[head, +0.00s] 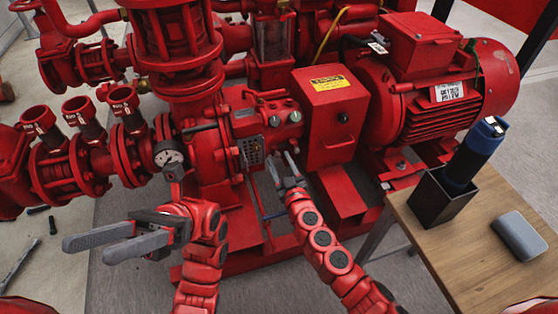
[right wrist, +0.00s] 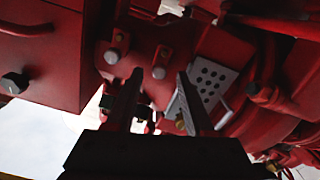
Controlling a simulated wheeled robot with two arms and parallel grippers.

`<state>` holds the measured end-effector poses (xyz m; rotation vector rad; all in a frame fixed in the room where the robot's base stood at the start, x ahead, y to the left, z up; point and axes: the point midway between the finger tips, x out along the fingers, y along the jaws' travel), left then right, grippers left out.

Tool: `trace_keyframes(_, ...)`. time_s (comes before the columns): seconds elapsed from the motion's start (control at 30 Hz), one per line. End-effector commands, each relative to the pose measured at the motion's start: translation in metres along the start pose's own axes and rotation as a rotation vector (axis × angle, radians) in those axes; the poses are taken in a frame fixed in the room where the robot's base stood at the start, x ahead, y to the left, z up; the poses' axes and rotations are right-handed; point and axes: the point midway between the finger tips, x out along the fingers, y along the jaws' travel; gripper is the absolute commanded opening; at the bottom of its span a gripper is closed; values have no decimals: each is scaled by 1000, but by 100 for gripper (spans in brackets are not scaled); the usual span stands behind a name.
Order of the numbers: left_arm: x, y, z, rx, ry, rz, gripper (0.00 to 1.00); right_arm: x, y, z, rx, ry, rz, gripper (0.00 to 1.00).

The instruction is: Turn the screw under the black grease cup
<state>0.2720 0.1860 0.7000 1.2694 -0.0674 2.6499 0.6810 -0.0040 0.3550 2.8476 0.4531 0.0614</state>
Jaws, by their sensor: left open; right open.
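My right gripper (head: 279,160) is open in front of the red pump casing (head: 212,165), left of the red control box. In the right wrist view its two dark fingers (right wrist: 160,75) stand apart with a gap between them. Small dark and brass-coloured fittings (right wrist: 182,123) show around the fingers, below a perforated plate (right wrist: 210,82). It is too dark to tell which is the black grease cup or its screw. In the head view the cup is not made out. My left gripper (head: 86,250) is open and empty, away from the pump at lower left.
A red control box (head: 330,113) with a yellow label and a red motor (head: 440,90) stand at right. A pressure gauge (head: 169,158) is on the left. A wooden table (head: 474,262) holds a black holder with a blue-topped cylinder (head: 476,152) and a grey object (head: 519,236).

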Motion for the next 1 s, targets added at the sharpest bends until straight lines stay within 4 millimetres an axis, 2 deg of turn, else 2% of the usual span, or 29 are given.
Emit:
trace_keyframes(0.2, 14, -7, -11, -14, 98, -54, 50, 16, 0, 1, -1, -1, 0, 53)
trace_keyframes(0.5, 16, -8, -11, -15, 107, -59, 50, 18, 1, 0, 0, -1, 1, 53)
trace_keyframes(0.8, 16, -8, -11, -15, 107, -59, 50, 17, 1, 1, 0, -2, 1, 0)
trace_keyframes(1.0, 16, -8, -11, -15, 107, -59, 50, 17, 1, 1, 0, -2, 1, 0)
